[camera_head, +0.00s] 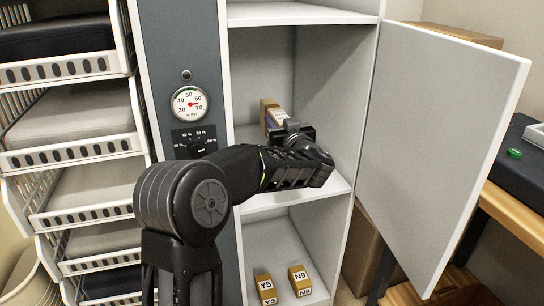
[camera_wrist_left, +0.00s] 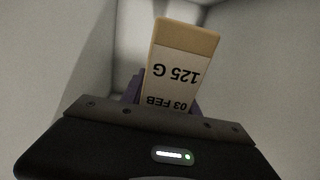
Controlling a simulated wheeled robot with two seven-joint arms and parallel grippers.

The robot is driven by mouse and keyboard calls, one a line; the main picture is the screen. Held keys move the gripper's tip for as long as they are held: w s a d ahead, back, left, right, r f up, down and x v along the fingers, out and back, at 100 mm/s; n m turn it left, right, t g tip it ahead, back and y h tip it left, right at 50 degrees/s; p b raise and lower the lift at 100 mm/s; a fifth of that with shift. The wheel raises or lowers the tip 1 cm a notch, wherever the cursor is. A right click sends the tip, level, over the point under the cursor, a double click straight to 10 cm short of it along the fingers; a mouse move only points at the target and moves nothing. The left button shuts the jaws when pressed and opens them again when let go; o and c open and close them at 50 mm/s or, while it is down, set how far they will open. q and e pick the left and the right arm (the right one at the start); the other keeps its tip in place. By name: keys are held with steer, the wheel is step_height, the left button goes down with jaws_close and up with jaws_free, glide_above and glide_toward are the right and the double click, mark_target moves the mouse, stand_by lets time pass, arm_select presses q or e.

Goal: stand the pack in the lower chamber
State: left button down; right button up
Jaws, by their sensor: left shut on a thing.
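The pack (camera_head: 267,111), a tan and white box, is held upright or nearly so inside the middle compartment (camera_head: 330,95) of the open cabinet. My left gripper (camera_head: 283,127) is shut on it, and the gripper body hides its lower part in the head view. In the left wrist view the pack (camera_wrist_left: 176,72) shows a tan end and a white label reading "125 G" and "03 FEB", upside down. I cannot tell whether its base touches the shelf. The compartment below (camera_head: 262,236) holds two small boxes. My right gripper is not in view.
The small boxes are marked Y5 (camera_head: 265,283) and N9 (camera_head: 299,275). The white door (camera_head: 445,130) stands open at the right. A dial (camera_head: 188,103) and a selector (camera_head: 195,141) sit on the grey panel. White baskets (camera_head: 75,150) stack at the left.

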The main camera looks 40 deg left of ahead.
arm_select(q)
steer(key=shift+f+b, duration=1.15)
steer(key=shift+f, duration=1.25)
steer(key=shift+f+b, duration=1.2)
steer(key=shift+f, duration=1.35)
steer(key=shift+f, duration=0.1)
steer(key=c, duration=0.9)
jaws_free()
